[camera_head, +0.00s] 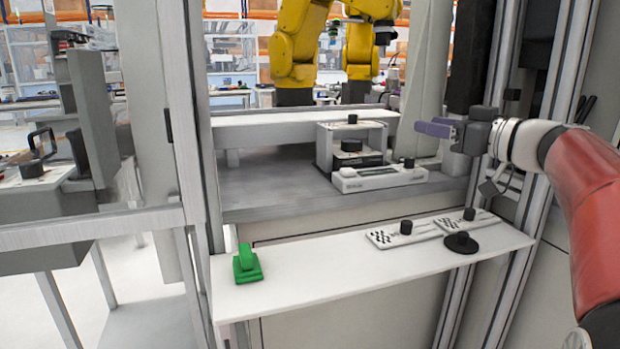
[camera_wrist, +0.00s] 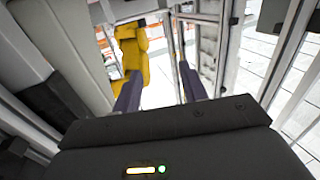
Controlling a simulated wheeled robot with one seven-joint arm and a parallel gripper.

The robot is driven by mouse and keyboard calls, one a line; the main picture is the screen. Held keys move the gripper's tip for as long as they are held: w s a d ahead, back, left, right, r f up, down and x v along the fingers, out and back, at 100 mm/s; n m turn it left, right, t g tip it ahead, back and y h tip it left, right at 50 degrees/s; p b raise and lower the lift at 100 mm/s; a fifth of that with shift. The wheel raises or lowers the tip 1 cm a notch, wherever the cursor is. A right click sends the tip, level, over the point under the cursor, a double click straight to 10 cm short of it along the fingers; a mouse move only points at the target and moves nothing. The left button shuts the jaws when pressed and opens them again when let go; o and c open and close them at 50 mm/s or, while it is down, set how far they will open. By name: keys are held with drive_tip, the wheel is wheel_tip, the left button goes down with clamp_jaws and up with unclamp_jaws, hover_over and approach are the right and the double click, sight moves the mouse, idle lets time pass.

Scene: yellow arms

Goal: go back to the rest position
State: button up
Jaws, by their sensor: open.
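My gripper (camera_head: 436,129) is in the upper right of the head view, at the end of my red and white arm. It points left, above the grey worktop and clear of the objects there. In the wrist view my gripper (camera_wrist: 160,90) shows two purple-grey fingers spread apart with nothing between them. The task names no object.
A white shelf (camera_head: 330,268) in front holds a green object (camera_head: 247,264), white plates with black knobs (camera_head: 405,228) and a black disc (camera_head: 461,242). A white device (camera_head: 380,178) stands on the worktop behind. Metal posts (camera_head: 490,190) flank my arm. Yellow robot arms (camera_head: 296,45) stand beyond.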

drive_tip(key=s+d+f+m+t+h, duration=0.35)
drive_tip(key=s+m+h, duration=0.25)
drive_tip(key=m+h, duration=0.55)
drive_tip(key=s+a+f+n+g, duration=0.1)
drive_tip(key=s+a+f+g, duration=0.2)
drive_tip(key=s+f, duration=0.4)
drive_tip(key=s+a+f+n+g, duration=0.1)
drive_tip(key=s+a+f+g, duration=0.3)
drive_tip(key=s+f, duration=0.4)
drive_tip(key=s+a+f+n+g, duration=0.1)
drive_tip(key=s+a+f+g, duration=0.3)
drive_tip(key=f, duration=0.9)
drive_tip(key=s+g, duration=0.1)
drive_tip(key=s, duration=0.2)
drive_tip(key=shift+s+f+n+y, duration=0.2)
drive_tip(key=shift+s+n+y, duration=0.15)
drive_tip(key=shift+s, duration=0.05)
